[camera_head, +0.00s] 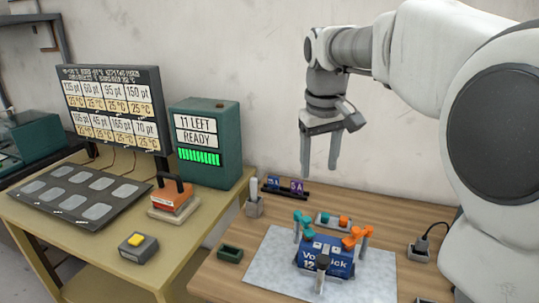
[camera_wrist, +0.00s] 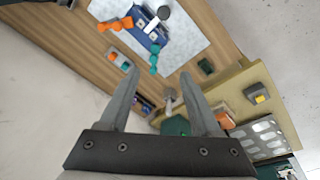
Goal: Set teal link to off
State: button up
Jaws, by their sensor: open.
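The teal link (camera_head: 299,224) stands at the left back corner of the blue Voltrick block (camera_head: 328,258), on a pale mat. In the wrist view the teal link (camera_wrist: 154,62) lies just beyond my fingertips. An orange link (camera_head: 353,237) stands at the block's right side. A small light holder (camera_head: 333,221) behind the block carries one teal and one orange piece. My gripper (camera_head: 319,168) is open and empty, pointing down, well above the table behind the block; its fingers also show in the wrist view (camera_wrist: 158,75). I cannot tell the teal link's exact setting.
A small rack with labelled blue and purple pieces (camera_head: 284,188) stands at the table's back. A grey pot with a white-handled tool (camera_head: 254,202) and a dark green tray (camera_head: 230,254) are left of the pale mat (camera_head: 262,275). A green display box (camera_head: 207,172) reads "11 LEFT READY".

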jog(key=n+g, duration=0.1)
jog(key=g, duration=0.1)
send_over(307, 218)
notch_tip(307, 218, down, 5)
jog(key=shift+y, duration=0.3)
notch_tip(307, 218, down, 17)
jog(key=shift+s+f+b, duration=0.1)
jog(key=shift+f+b, duration=0.1)
jog(key=shift+b, duration=0.85)
jog(key=shift+a, duration=0.1)
grip_shut()
